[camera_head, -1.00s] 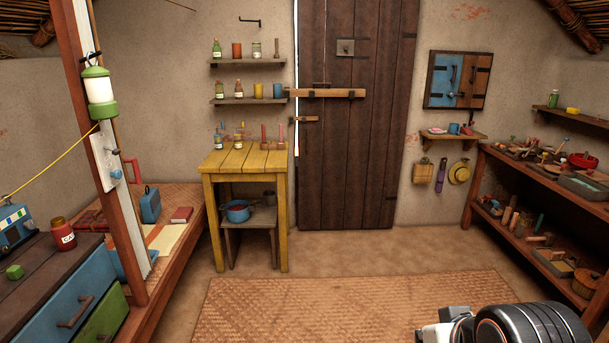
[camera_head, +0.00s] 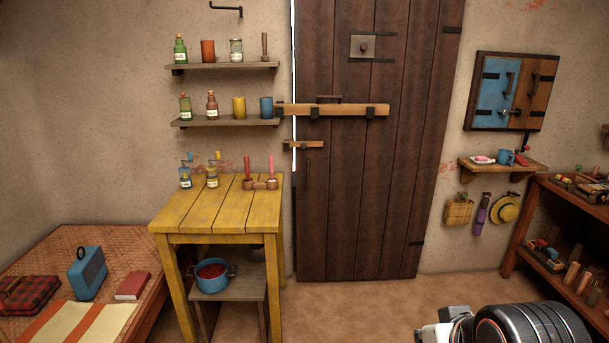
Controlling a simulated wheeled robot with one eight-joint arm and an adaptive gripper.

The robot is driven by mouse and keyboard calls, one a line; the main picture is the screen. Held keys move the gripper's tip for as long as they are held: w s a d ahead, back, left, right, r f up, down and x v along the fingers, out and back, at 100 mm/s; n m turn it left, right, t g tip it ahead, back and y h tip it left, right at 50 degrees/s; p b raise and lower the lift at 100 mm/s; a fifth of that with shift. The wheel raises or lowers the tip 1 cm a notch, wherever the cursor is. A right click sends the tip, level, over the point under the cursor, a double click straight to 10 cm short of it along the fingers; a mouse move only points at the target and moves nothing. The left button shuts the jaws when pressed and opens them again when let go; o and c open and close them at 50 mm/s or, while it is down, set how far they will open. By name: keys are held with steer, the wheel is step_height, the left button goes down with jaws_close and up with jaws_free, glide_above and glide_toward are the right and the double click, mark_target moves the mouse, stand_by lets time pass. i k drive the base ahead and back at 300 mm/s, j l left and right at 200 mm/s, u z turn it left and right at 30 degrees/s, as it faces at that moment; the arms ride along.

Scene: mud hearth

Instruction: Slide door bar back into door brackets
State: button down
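The wooden door bar (camera_head: 345,109) lies level across the dark plank door (camera_head: 370,190) in the head view. Two dark brackets, a left one (camera_head: 314,113) and a right one (camera_head: 370,113), hold it on the door. Its right end sticks out a little past the right bracket. Its left end reaches past the door's left edge to a dark fitting (camera_head: 281,110) beside the wall shelf; how far it sits in that fitting I cannot tell. A small dark handle (camera_head: 329,98) stands on the bar's top. My gripper is not in view; only part of my arm shows at bottom right.
A smaller wooden latch (camera_head: 303,144) sits below the bar. A yellow table (camera_head: 215,210) with bottles stands left of the door, under two shelves of jars. A blue cabinet (camera_head: 495,90) and small shelf (camera_head: 500,168) hang to the right. The floor before the door (camera_head: 350,300) is clear.

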mark_target(340, 108)
steer(key=i, duration=2.05)
